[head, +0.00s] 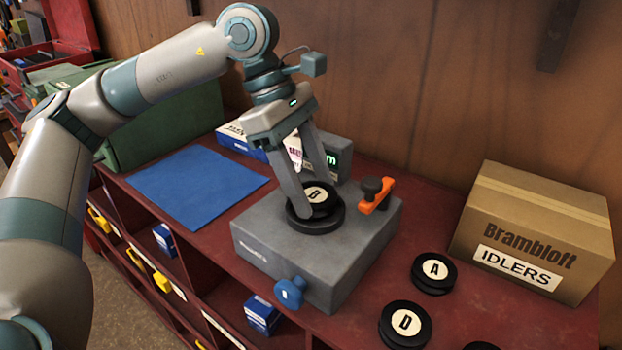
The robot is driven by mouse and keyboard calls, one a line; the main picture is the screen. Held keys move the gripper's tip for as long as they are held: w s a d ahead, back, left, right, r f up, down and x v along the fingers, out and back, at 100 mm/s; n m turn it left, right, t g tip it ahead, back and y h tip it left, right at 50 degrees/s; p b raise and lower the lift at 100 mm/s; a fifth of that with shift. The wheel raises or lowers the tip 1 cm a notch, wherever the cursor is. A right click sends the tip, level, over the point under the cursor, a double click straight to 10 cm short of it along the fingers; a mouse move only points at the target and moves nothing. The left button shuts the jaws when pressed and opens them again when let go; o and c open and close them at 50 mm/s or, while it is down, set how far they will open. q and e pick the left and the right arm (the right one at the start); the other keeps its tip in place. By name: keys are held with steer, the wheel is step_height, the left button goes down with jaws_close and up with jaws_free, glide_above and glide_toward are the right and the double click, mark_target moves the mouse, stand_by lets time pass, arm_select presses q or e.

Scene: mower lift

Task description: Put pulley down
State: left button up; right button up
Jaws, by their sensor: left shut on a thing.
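A black pulley with a white disc marked B (319,193) is between the fingers of my left gripper (314,203), which is shut on it. The pulley is right over the dark round seat on top of the grey tester box (265,240); whether it touches the seat I cannot tell. The fingers hide part of its rim. The box has an orange lever (375,197) with a black knob at right and a blue knob (290,292) on its front. Pulley A (433,272) and pulley D (404,326) lie on the red bench at right. My right gripper is not in view.
A bare blue mat (195,185) lies left of the tester. A cardboard box marked IDLERS (535,235) stands at right. A small display unit (340,155) and a blue-white carton (232,140) stand behind. Open bench (425,215) lies between tester and cardboard box.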

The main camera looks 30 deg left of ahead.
arm_select(q)
steer(key=shift+d+f, duration=0.1)
steer(key=shift+f, duration=0.05)
steer(key=shift+f, duration=0.1)
steer(key=o, duration=1.3)
steer(key=shift+a+r+b, duration=0.25)
steer(key=shift+r+b, duration=0.05)
steer(key=shift+r, duration=0.35)
steer(key=b+v, duration=0.2)
steer(key=v, duration=0.9)
steer(key=shift+d, duration=0.1)
